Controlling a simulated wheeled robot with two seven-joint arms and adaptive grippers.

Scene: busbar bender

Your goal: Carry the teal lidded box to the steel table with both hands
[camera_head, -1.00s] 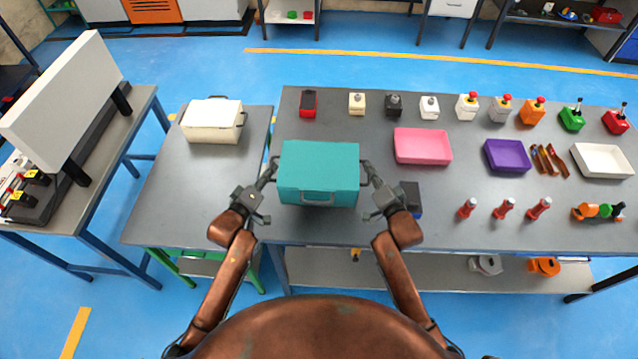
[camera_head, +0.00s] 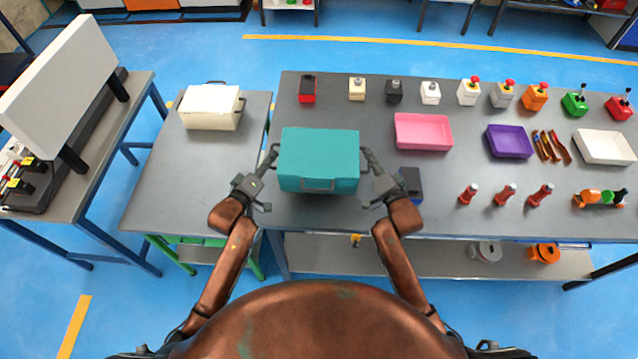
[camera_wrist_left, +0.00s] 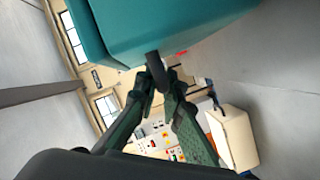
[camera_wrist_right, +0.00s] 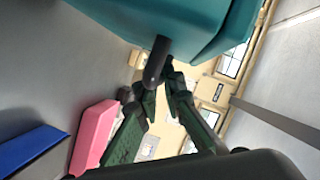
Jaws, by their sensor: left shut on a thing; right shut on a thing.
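The teal lidded box (camera_head: 318,158) is over the left end of the long grey-topped table (camera_head: 330,222), lid shut and level. I cannot tell whether its base touches the top. My left gripper (camera_head: 273,156) is shut on the dark handle on the box's left side; the left wrist view also shows this grip (camera_wrist_left: 156,70). My right gripper (camera_head: 368,158) is shut on the right side handle, also seen in the right wrist view (camera_wrist_right: 164,68). A smaller grey-topped table (camera_head: 178,190) with green legs stands just left of the long one. I cannot tell which is the steel table.
A cream box (camera_head: 210,108) stands at the back of the smaller table; its front is clear. A dark blue block (camera_head: 411,184) and a pink tray (camera_head: 423,132) lie right of the teal box. A large white panel (camera_head: 62,85) stands at far left.

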